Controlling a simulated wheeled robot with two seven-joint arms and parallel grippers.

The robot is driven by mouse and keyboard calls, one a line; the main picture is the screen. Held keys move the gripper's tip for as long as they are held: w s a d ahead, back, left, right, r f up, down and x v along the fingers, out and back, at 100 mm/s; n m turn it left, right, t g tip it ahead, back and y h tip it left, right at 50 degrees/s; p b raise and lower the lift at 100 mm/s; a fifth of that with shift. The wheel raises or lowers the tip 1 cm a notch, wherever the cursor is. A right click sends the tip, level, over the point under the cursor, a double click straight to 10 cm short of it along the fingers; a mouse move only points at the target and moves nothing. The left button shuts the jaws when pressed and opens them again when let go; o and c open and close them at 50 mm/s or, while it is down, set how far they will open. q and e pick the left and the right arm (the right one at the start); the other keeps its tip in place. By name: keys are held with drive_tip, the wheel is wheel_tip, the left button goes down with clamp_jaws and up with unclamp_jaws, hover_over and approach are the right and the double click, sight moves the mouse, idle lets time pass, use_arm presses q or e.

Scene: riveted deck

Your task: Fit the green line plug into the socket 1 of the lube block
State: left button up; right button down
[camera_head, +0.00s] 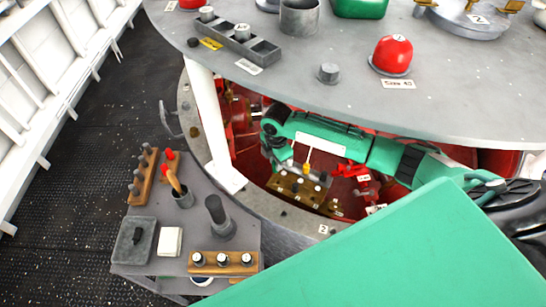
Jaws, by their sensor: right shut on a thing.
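My right arm comes in from the right, under the round grey deck plate. Its dark wrist end bends down at the left, and my right gripper (279,164) is low beside a brass block (300,190) in the recess. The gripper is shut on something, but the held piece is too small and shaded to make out. The brass block, which looks like the lube block, has several small dark and pale fittings on top. A thin pale rod with a yellow end (306,167) stands over it. I cannot pick out the green line plug or socket 1. My left gripper is not in view.
The grey deck plate (300,100) overhangs the recess, with a red dome (392,54) and a slotted grey rack (232,42) on it. A white post (209,115) stands left. Red fittings (352,171) lie right of the block. A side table (190,240) holds tools.

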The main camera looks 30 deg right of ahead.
drive_tip(key=shift+w+d+f+n, duration=0.1)
drive_tip(key=shift+d+f+n, duration=0.4)
drive_tip(key=shift+f+n, duration=0.45)
wheel_tip(320, 180, down, 5)
drive_tip(key=b, duration=0.4)
drive_tip(key=shift+r, duration=0.1)
drive_tip(key=shift+f+b, duration=0.75)
drive_tip(key=shift+f, duration=0.3)
drive_tip(key=shift+f, duration=0.25)
idle(0.6)
drive_tip(key=c, duration=1.2)
unclamp_jaws()
drive_tip(key=shift+o, duration=0.2)
